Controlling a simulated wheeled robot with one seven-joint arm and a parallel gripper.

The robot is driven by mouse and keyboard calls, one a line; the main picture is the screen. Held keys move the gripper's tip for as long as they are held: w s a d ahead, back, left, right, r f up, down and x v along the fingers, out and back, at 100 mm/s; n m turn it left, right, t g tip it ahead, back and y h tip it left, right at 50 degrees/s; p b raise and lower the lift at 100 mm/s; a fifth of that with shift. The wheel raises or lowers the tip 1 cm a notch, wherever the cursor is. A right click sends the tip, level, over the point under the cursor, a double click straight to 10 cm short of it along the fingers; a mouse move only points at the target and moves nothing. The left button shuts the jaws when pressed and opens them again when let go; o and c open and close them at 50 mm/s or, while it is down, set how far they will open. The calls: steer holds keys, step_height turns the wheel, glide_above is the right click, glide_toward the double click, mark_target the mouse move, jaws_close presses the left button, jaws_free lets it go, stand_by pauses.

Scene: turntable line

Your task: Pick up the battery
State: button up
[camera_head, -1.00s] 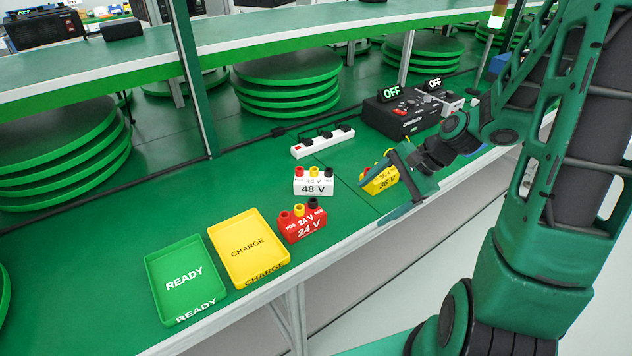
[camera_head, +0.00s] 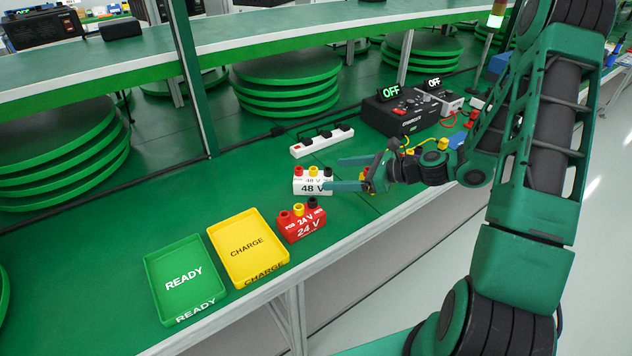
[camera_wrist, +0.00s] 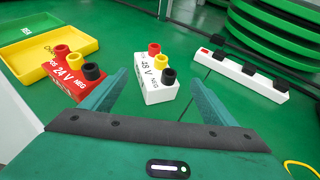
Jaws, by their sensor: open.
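The white 48 V battery (camera_head: 308,187), with red, yellow and black terminals on top, stands upright on the green bench. In the wrist view the white battery (camera_wrist: 154,85) lies straight ahead, between and just beyond the fingertips. My gripper (camera_head: 341,174) is open and empty, with its fingers reaching left toward this battery's right side. The fingers also show in the wrist view (camera_wrist: 159,82). The red 24 V battery (camera_head: 302,226) stands nearer the front edge, left of the gripper in the wrist view. The yellow 36 V battery is hidden or nearly hidden behind my arm.
A yellow CHARGE tray (camera_head: 249,241) and a green READY tray (camera_head: 186,281) are at the bench's left, both empty. A white power strip (camera_head: 322,141) lies behind the white battery. A black device (camera_head: 402,112) with an OFF display stands at the back right.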

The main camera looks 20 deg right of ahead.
mark_target(317, 176)
steer(key=shift+x, duration=2.9)
steer(key=shift+s, duration=0.1)
steer(key=shift+c, duration=0.4)
steer(key=c, duration=1.7)
